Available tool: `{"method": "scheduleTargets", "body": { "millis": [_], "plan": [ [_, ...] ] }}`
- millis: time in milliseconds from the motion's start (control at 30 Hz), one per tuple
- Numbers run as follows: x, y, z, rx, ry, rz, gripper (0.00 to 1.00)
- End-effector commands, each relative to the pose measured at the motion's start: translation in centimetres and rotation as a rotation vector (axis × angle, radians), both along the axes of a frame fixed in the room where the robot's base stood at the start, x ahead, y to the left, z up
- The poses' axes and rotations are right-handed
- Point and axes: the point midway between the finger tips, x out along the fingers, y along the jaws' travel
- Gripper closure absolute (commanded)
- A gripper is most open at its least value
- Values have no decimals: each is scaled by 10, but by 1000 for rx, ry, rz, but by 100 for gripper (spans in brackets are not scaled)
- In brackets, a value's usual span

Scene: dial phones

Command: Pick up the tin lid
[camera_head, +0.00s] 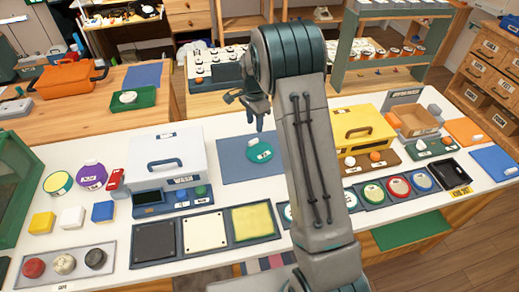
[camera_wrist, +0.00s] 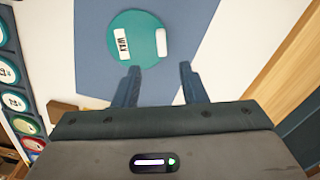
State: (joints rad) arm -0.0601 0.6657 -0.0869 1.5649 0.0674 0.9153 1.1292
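The tin lid (camera_head: 260,156) is a flat green disc with a white label and a white grip piece, lying on a blue mat (camera_head: 230,170). In the wrist view the lid (camera_wrist: 138,52) shows at the top, with its label reading "WAX" and the white grip piece on its right side. My gripper (camera_head: 256,118) is open and empty above the mat, close to the lid. In the wrist view my gripper's two fingers (camera_wrist: 158,70) are spread apart just below the lid, and the grip piece sits beyond the gap between them.
A white case (camera_head: 165,155) stands left of the mat. A yellow box (camera_head: 365,130) stands right of it, partly behind my arm. Framed panels (camera_head: 205,236) and round dials (camera_head: 398,187) line the front.

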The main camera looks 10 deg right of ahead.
Motion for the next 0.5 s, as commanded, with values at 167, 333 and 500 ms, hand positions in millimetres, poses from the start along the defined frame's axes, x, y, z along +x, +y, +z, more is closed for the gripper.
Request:
{"method": "scheduleTargets", "body": {
  "millis": [167, 333, 500],
  "plan": [
    [0, 0, -24, 0, 1, 1, 62],
    [0, 1, -34, 1, 1, 2, 62],
    [0, 5, -54, 0, 2, 2, 62]
  ]
}}
